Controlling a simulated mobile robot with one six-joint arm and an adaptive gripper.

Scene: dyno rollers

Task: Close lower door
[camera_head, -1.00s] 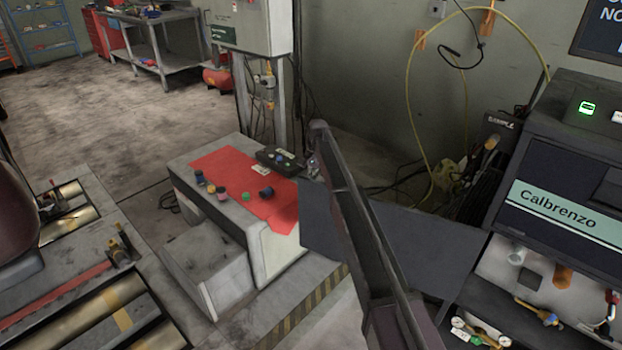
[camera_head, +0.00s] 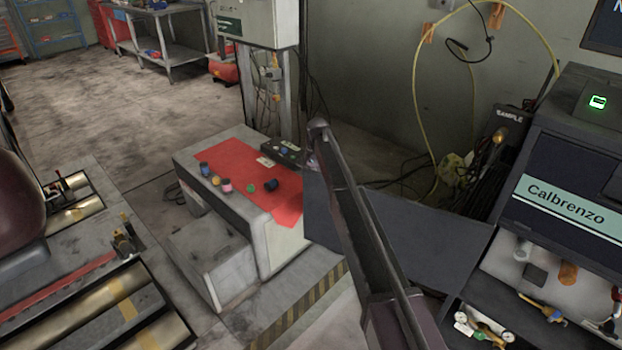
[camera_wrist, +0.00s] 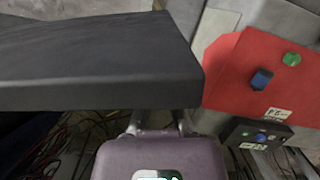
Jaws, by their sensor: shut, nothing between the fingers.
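The lower door, a flat dark grey panel (camera_head: 430,243), stands open. It reaches left from the lower part of the Calbrenzo cabinet (camera_head: 575,160). In the wrist view the panel (camera_wrist: 95,65) is a thick dark slab across the upper left. My gripper (camera_wrist: 158,122) is at the bottom middle there, close to the slab's near edge and right end. It is shut and empty; its fingertips are partly hidden, and I cannot tell whether they touch the panel. In the head view my dark arm crosses the panel and hides part of it.
A grey bench with a red cloth (camera_head: 235,170) and several small coloured items is just left of the panel. A black button box (camera_wrist: 255,135) is near its right end. Yellow hose (camera_head: 415,110) and cables lie behind. Gauges (camera_head: 485,328) sit on the cabinet's lower shelf.

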